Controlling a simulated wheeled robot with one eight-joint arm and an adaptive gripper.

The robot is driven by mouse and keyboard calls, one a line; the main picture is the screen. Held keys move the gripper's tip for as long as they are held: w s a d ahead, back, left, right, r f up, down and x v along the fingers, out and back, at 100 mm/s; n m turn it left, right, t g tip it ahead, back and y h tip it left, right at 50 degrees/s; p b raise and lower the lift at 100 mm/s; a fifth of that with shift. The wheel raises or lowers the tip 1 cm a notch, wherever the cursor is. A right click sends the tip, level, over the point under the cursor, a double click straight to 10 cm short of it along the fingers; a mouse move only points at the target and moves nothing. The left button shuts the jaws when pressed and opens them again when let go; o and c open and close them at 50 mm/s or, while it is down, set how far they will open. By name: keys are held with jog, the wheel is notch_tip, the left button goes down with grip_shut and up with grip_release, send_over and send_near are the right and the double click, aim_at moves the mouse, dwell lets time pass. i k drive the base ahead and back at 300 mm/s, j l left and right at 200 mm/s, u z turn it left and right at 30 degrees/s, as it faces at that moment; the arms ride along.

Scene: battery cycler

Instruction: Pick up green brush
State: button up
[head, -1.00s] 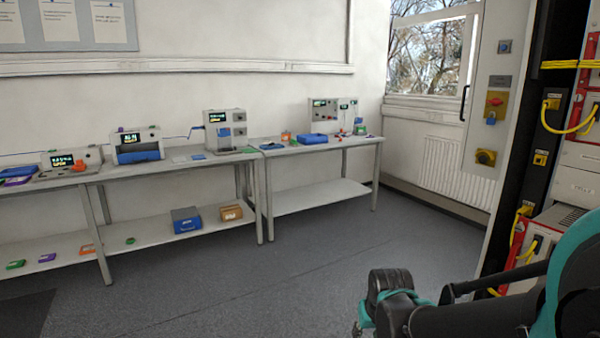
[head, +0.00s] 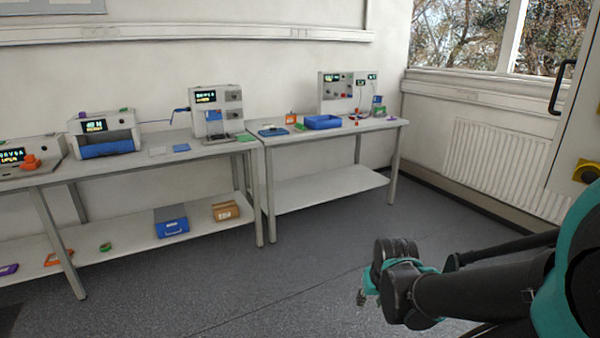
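I cannot make out which thing is the green brush; several small green things are in the head view. One small green thing (head: 299,127) lies on the right bench top by the blue tray. A flat green piece (head: 245,138) lies at the right end of the left bench top. A small green ring-like thing (head: 105,247) lies on the left lower shelf. My gripper (head: 362,297) is at the lower right over the floor, far from the benches. It is small and partly hidden by my arm, so its opening does not show.
The right bench (head: 345,132) carries a blue tray (head: 322,122) and a control box (head: 340,92). The left bench (head: 130,165) carries several machines; its lower shelf holds a blue box (head: 171,221) and a brown box (head: 225,211). The floor (head: 290,270) before them is clear.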

aim_at(299, 126)
jog(key=i, duration=2.1)
jog(key=i+u, duration=0.1)
jog(key=i, duration=0.5)
jog(key=i+l+u, duration=0.1)
jog(key=i, duration=0.45)
jog(key=i+l+u, duration=0.1)
jog(key=i, duration=0.5)
